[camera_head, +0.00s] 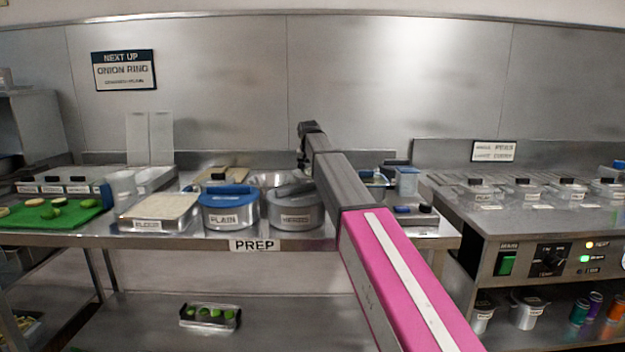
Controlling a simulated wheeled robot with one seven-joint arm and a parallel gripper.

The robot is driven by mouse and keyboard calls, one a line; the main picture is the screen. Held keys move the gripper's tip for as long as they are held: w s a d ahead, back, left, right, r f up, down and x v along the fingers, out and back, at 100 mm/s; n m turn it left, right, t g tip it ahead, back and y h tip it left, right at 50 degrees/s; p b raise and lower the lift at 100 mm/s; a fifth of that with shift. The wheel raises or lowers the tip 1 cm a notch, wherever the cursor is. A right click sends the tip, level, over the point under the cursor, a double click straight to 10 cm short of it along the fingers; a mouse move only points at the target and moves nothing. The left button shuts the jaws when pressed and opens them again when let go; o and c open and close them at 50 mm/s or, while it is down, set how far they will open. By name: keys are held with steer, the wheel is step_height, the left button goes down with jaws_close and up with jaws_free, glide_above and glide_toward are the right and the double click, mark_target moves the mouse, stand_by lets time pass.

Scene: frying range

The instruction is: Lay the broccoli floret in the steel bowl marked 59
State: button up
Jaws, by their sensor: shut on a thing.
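My gripper (304,162) is at the far end of my outstretched arm, above the back of the prep table. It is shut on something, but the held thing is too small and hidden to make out. A shiny steel bowl (266,181) stands behind the lidded pans, just left of and below my gripper, partly covered by them and my arm. I can read no 59 on it. I cannot pick out the broccoli floret for certain.
A blue-lidded pan marked PLAIN (228,218), a grey-lidded pan (295,216) and a breading tray (158,212) line the table's front. The green board (85,217) is at left. A fryer control panel (545,259) is at right. A small tray (210,325) sits on the lower shelf.

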steer(key=shift+s+d+f, duration=0.1)
steer(key=shift+d+f, duration=0.25)
steer(key=shift+d, duration=0.05)
steer(key=shift+f, duration=1.9)
steer(key=shift+f, duration=0.1)
steer(key=o, duration=0.8)
steer(key=shift+c, duration=0.2)
steer(key=v, duration=1.2)
